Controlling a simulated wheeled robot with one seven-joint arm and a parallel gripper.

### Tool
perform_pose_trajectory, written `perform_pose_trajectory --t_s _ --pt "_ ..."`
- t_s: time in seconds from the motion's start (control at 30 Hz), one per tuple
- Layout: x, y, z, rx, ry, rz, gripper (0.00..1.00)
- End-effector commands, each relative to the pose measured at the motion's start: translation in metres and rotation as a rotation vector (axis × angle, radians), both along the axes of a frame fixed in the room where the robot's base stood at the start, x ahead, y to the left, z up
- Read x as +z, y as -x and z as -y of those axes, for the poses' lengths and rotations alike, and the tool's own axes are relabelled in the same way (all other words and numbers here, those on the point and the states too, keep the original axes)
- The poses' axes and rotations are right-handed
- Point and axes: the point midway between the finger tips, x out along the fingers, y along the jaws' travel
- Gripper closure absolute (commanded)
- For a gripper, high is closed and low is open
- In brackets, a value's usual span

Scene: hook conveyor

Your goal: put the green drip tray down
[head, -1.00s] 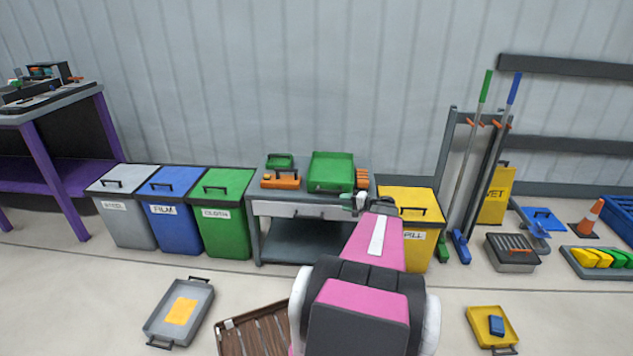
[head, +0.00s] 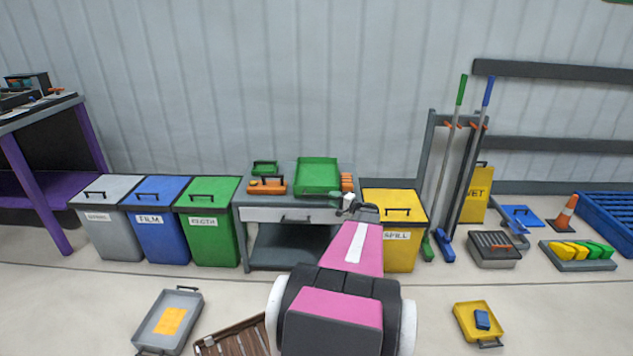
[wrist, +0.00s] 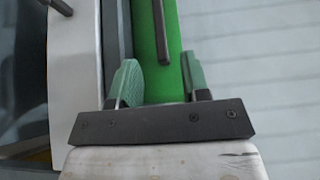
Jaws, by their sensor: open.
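The green drip tray (head: 318,178) rests on top of the grey workbench (head: 262,200), right of its middle. My gripper (head: 346,203) is at the tray's front right corner, in front of the bench. In the wrist view my gripper (wrist: 160,82) is open, with a finger on each side of the tray's green edge (wrist: 150,70). A dark handle (wrist: 159,30) runs along the tray there. I cannot tell whether either finger touches the tray.
On the bench, an orange caddy (head: 267,187) and a small green box (head: 264,168) stand left of the tray; orange blocks (head: 347,183) sit at its right. A yellow bin (head: 398,235) stands right of the bench, a green bin (head: 212,225) left. Floor trays lie in front.

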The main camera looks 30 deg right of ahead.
Motion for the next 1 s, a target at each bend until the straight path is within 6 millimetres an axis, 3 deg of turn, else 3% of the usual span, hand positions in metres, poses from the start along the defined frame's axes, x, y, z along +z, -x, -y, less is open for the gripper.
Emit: perform_pose_trajectory --t_s 0.33,0.6,0.73,1.0 --pt "0.002 -0.041 -0.018 0.002 0.001 0.000 0.57" --pt "0.002 -0.044 -0.020 0.001 0.000 0.000 0.57" --pt "0.002 -0.043 -0.020 0.001 0.000 0.000 1.00" --pt "0.002 -0.043 -0.020 0.001 0.000 0.000 1.00"
